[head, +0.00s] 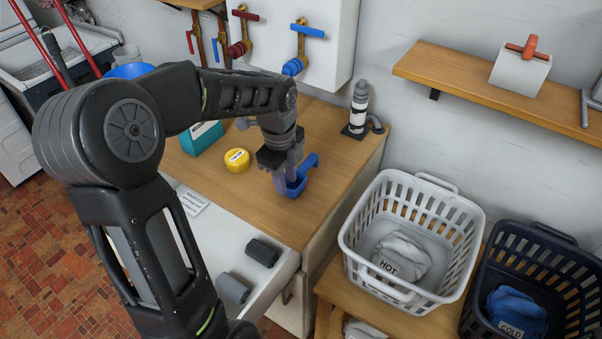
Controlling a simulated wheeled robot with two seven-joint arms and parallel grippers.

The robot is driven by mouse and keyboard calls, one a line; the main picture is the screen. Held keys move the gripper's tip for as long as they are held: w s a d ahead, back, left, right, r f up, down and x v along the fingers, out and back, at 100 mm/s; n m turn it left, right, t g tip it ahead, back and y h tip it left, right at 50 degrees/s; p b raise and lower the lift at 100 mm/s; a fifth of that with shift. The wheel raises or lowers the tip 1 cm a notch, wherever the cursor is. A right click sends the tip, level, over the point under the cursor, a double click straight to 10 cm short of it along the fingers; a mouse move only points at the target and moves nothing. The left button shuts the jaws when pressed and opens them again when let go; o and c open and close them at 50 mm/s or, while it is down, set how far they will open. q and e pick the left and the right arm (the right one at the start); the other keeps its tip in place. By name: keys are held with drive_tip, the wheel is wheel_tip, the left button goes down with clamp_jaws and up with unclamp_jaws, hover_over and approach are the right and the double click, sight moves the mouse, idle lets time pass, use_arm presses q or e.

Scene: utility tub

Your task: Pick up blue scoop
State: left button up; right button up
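The blue scoop (297,186) is on the wooden counter, near its front right part. Its handle rises to the upper right. My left gripper (285,178) points down at the scoop, with its fingers at the scoop's left side and partly over it. The fingers hide part of the scoop, and I cannot tell whether they are closed on it or only beside it. My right gripper is not in the head view.
A yellow round container (237,160) and a teal box (201,138) stand left of the scoop. A black-and-white bottle-like fixture (358,110) is behind right. An open drawer (262,292) juts out below. White (356,268) and dark (482,285) baskets stand at right.

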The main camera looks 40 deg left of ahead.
use_arm(q)
drive_tip(key=f, duration=0.4)
drive_tip(key=shift+w+f+p, duration=0.2)
drive_tip(key=shift+w+p, duration=0.05)
drive_tip(key=shift+p, duration=0.05)
drive_tip(key=shift+c, duration=0.6)
clamp_jaws()
idle(0.9)
